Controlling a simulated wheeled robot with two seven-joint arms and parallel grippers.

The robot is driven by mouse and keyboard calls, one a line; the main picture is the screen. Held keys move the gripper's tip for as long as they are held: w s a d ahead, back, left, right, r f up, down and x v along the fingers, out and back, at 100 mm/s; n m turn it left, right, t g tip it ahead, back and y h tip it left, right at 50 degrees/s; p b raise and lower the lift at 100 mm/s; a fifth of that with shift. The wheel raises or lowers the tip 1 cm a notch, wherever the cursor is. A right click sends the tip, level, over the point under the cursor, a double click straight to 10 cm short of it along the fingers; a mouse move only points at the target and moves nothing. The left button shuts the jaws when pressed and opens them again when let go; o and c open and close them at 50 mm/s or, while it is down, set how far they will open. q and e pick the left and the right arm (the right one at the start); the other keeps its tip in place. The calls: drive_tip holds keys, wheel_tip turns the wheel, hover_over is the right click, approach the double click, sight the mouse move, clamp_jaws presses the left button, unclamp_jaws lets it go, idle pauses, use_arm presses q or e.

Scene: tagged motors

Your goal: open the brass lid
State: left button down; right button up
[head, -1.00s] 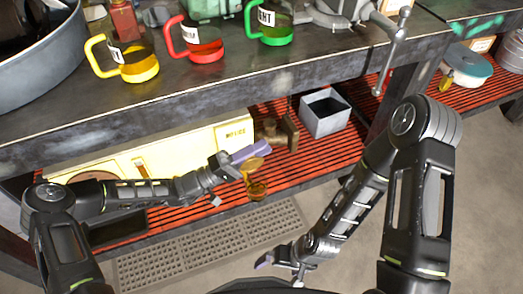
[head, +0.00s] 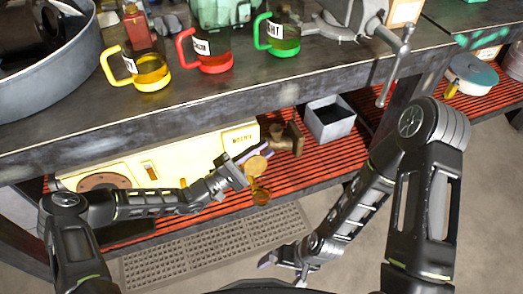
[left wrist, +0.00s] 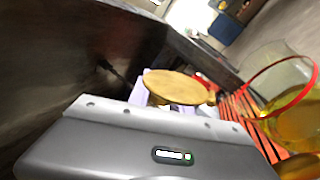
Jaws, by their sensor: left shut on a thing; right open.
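The brass lid (head: 257,165) is a round, flat disc. It is raised above a small amber glass jar (head: 261,197) on the red slatted lower shelf. In the left wrist view the lid (left wrist: 175,87) lies against lilac fingertips, and the jar (left wrist: 285,95) with its red rim is to the right. A small brass knuckle links the lid's edge toward the jar. My left gripper (head: 257,152) is shut on the lid; the exact contact is partly hidden behind the disc. My right gripper (head: 278,270) is open and empty, low near the front, away from the jar.
A cream box (head: 205,150) stands behind my left arm on the lower shelf (head: 310,180). A brown pipe fitting (head: 287,138) and a grey bin (head: 331,119) are right of the lid. The workbench edge (head: 230,103) overhangs above. A floor grate (head: 215,250) lies below.

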use_arm(q)
drive_tip(key=c, duration=1.2)
unclamp_jaws()
drive_tip(key=v, duration=0.8)
